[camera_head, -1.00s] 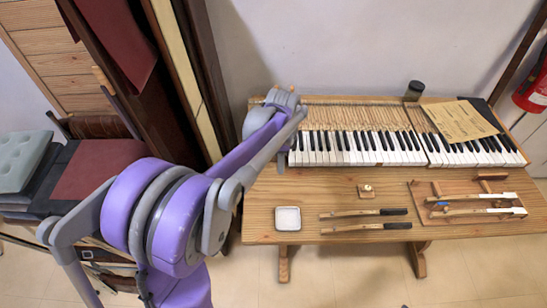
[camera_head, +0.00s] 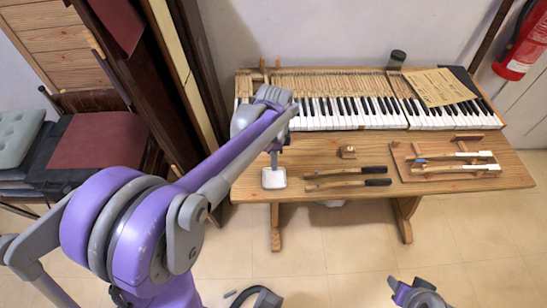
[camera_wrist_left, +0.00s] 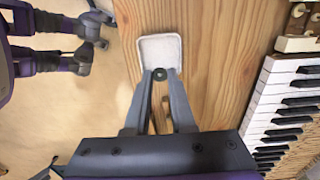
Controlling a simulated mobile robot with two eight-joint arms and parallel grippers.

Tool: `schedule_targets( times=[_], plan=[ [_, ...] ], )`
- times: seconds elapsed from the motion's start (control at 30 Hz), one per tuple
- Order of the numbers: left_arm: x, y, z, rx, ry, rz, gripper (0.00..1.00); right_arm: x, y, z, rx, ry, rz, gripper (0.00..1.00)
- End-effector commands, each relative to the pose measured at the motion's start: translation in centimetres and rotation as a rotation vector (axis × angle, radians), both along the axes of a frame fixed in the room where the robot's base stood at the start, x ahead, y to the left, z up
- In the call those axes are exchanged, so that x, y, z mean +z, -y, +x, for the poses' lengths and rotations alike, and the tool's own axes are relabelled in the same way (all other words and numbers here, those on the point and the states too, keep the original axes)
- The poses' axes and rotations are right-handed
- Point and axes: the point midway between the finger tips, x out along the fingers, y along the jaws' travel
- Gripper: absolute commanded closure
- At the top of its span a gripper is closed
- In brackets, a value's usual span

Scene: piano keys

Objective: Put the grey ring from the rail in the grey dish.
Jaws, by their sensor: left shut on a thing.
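The dish (camera_head: 274,179), small, square and pale inside with a grey rim, sits near the front left edge of the wooden table. It also shows in the left wrist view (camera_wrist_left: 161,46). My left gripper (camera_head: 274,161) points down at the dish's back edge. In the left wrist view its fingers are shut on a small dark grey ring (camera_wrist_left: 160,74) at the dish's edge. I cannot tell whether the ring touches the dish. In the head view the ring is too small to make out. Part of my right arm shows at the bottom, its jaws unclear.
The piano keyboard (camera_head: 345,112) runs along the back of the table (camera_head: 355,160). A small wooden block (camera_head: 348,152) and two dark-handled tools (camera_head: 347,179) lie right of the dish. A wooden board (camera_head: 450,161) with parts lies farther right.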

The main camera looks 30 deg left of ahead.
Motion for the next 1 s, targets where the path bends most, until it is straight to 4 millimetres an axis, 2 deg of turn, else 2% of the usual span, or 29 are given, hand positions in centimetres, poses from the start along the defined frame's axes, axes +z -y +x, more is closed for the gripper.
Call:
schedule_targets(
  times=[0.53,0.97,1.0],
  plan=[
    [-5.3,0.0,0.0,0.000,-0.001,-0.001,0.89,-4.0,0.0,-0.7,0.000,-0.015,0.000,0.50],
    [-5.9,0.0,0.0,0.000,0.000,0.000,0.89,-4.4,0.0,-0.8,0.000,-0.016,0.000,0.50],
    [-5.9,0.0,0.0,0.000,0.000,0.000,0.72,-4.4,0.0,-0.8,0.000,-0.016,0.000,0.50]
  ],
)
